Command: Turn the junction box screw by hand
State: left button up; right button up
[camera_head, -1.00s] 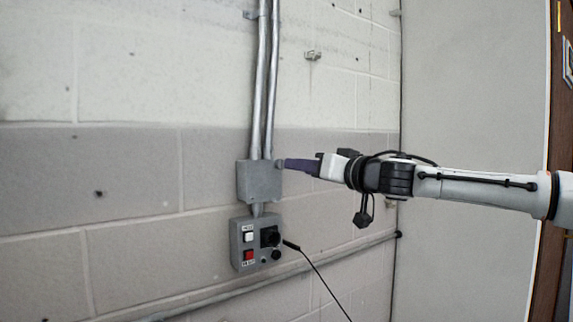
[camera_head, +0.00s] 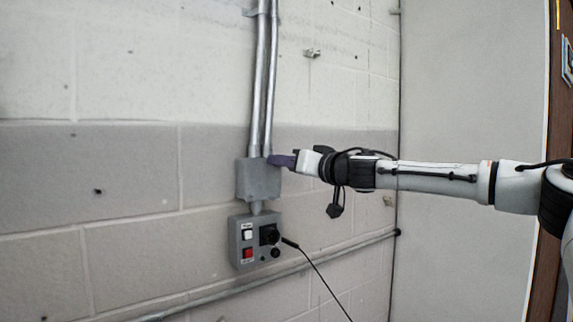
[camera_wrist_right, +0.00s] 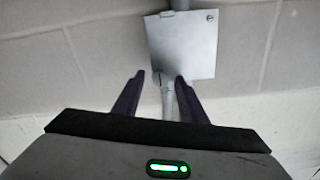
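The grey junction box (camera_head: 258,180) is fixed to the wall below two metal conduits in the head view. My right gripper (camera_head: 271,160) is at its upper right corner, with purple fingers pointing left. In the right wrist view the junction box (camera_wrist_right: 183,45) fills the top middle, with one screw (camera_wrist_right: 211,17) near a corner. My right gripper (camera_wrist_right: 160,78) is open there, its two fingertips on either side of the box's lower left corner. A screw at that corner is too unclear to tell, and contact cannot be told. My left gripper is not in view.
A control box (camera_head: 255,243) with white and red buttons and a black knob hangs below the junction box. A thin black cable (camera_head: 318,271) runs from it. The conduits (camera_head: 263,80) rise above. A horizontal pipe (camera_head: 340,248) crosses the lower wall. The wall to the left is clear.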

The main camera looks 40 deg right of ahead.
grip_shut()
jog(key=n, duration=3.3)
jog(key=shift+r+n, duration=0.1)
jog(key=shift+n, duration=0.2)
